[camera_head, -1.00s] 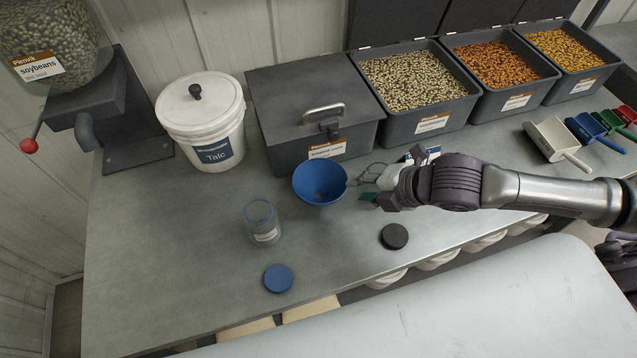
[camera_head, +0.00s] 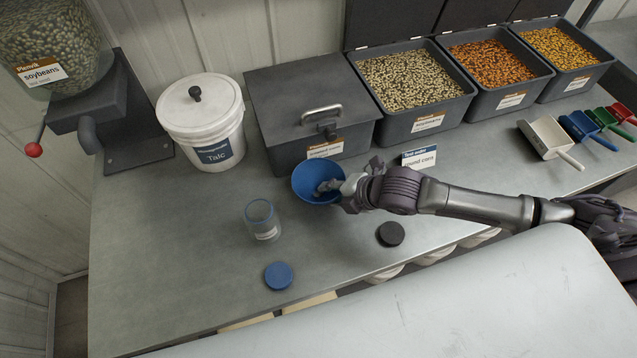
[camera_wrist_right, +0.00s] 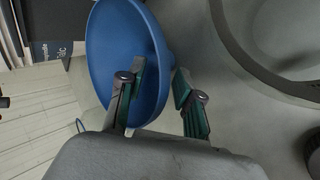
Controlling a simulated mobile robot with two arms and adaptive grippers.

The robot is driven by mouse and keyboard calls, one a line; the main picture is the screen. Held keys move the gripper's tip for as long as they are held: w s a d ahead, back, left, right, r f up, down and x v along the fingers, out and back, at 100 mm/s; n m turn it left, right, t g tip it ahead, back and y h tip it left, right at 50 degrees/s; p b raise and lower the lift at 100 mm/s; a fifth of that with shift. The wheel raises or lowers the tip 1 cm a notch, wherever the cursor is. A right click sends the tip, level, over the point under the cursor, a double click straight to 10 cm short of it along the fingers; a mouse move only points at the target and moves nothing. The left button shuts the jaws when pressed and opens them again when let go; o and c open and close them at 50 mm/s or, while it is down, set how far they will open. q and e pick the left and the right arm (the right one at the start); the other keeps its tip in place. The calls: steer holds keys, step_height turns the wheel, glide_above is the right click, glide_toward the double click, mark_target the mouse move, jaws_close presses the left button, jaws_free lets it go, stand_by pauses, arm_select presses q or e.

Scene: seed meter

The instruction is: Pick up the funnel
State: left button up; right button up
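The blue funnel (camera_head: 314,176) sits on the grey bench in front of the lidded bin, its wide bowl showing. In the right wrist view its bowl (camera_wrist_right: 115,50) fills the upper left and middle. My right gripper (camera_head: 330,187) reaches in from the right at the funnel's right rim. In the wrist view the right gripper (camera_wrist_right: 160,80) is open, one finger inside the bowl and the other outside, with the funnel's wall between them. Gaps show, so it does not look closed on the wall. The funnel's spout is hidden. My left gripper is not in view.
A clear jar (camera_head: 262,220) stands just left of the funnel. A blue lid (camera_head: 278,276) and a black lid (camera_head: 390,233) lie nearer the front. A talc bucket (camera_head: 202,120), a lidded bin (camera_head: 280,105) and open seed bins stand behind. The bench's left front is clear.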

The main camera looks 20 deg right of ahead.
jaws_close()
